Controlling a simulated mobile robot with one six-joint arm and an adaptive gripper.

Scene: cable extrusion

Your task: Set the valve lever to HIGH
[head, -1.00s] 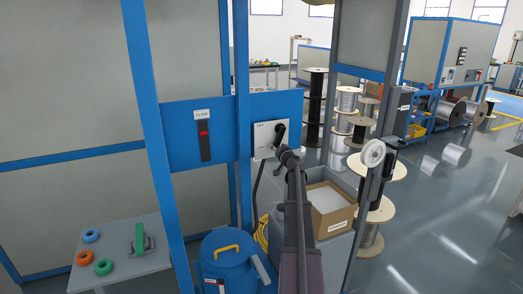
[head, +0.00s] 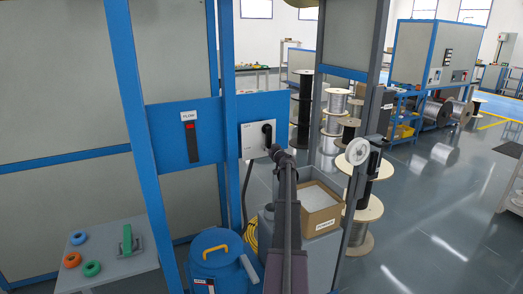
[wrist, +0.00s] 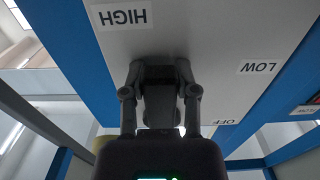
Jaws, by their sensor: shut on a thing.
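The black valve lever (head: 267,131) is on a white plate (head: 249,141) on the blue panel in the head view. It looks close to vertical there. My gripper (head: 275,151) is at the lever, shut on it, and hides its lower part. In the wrist view my gripper (wrist: 160,70) has its two fingers around a dark part of the lever (wrist: 158,75). The HIGH label (wrist: 122,16) is upside down at the upper left of the fingers. The LOW label (wrist: 258,67) is to the right and the OFF label (wrist: 223,122) at the lower right.
The FLOW gauge (head: 192,146) left of the plate has its red marker near the top. A blue drum (head: 218,263) and a cardboard box (head: 321,211) stand below. Open floor lies further right.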

